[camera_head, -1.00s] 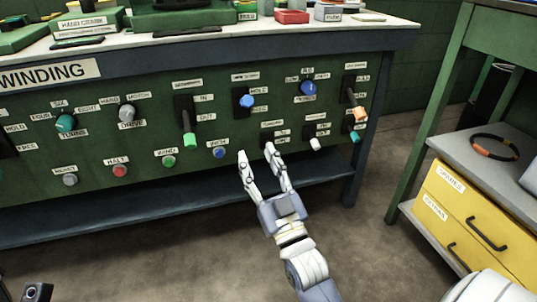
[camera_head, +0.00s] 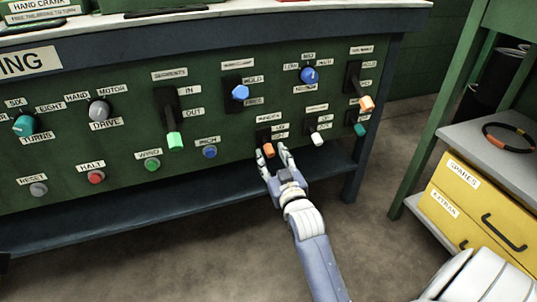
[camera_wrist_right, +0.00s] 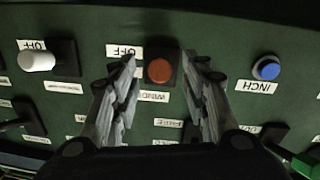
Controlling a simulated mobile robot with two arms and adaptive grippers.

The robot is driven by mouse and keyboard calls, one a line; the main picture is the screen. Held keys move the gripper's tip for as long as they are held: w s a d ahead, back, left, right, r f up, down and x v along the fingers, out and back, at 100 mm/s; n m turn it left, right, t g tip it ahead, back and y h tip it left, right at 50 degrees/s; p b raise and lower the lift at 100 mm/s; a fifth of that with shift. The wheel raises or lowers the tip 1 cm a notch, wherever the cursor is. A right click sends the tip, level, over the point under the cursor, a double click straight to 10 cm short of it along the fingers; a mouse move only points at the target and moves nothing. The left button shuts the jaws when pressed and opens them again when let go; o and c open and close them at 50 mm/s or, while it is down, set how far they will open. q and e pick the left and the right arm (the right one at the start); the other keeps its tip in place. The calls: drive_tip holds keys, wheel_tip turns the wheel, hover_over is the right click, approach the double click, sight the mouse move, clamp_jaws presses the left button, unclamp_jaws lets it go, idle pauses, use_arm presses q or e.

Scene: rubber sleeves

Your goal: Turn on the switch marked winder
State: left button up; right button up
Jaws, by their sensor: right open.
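The winder switch is a small lever with an orange tip (camera_head: 268,150) on a dark plate, low on the green panel (camera_head: 215,130). It also shows in the right wrist view as a round orange end (camera_wrist_right: 160,71), with a partly covered label starting "WIND" (camera_wrist_right: 152,96) and an "OFF" label (camera_wrist_right: 125,51) beside it. In the head view the orange tip hangs at the plate's lower end. My right gripper (camera_head: 274,163) is open just in front of it, one finger to each side. I cannot tell whether either finger touches it. My left gripper is out of view.
A white-tipped lever (camera_head: 317,139) is close to the right of my gripper, and the blue inch button (camera_head: 210,152) is to its left. A green lever (camera_head: 175,141) hangs further left. A dark shelf (camera_head: 120,213) runs below the panel. A yellow drawer unit (camera_head: 480,200) stands at right.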

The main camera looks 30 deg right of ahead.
sight(271, 154)
drive_tip(key=shift+b+x, duration=0.6)
drive_tip(key=shift+x, duration=1.35)
drive_tip(key=shift+r, duration=0.1)
clamp_jaws()
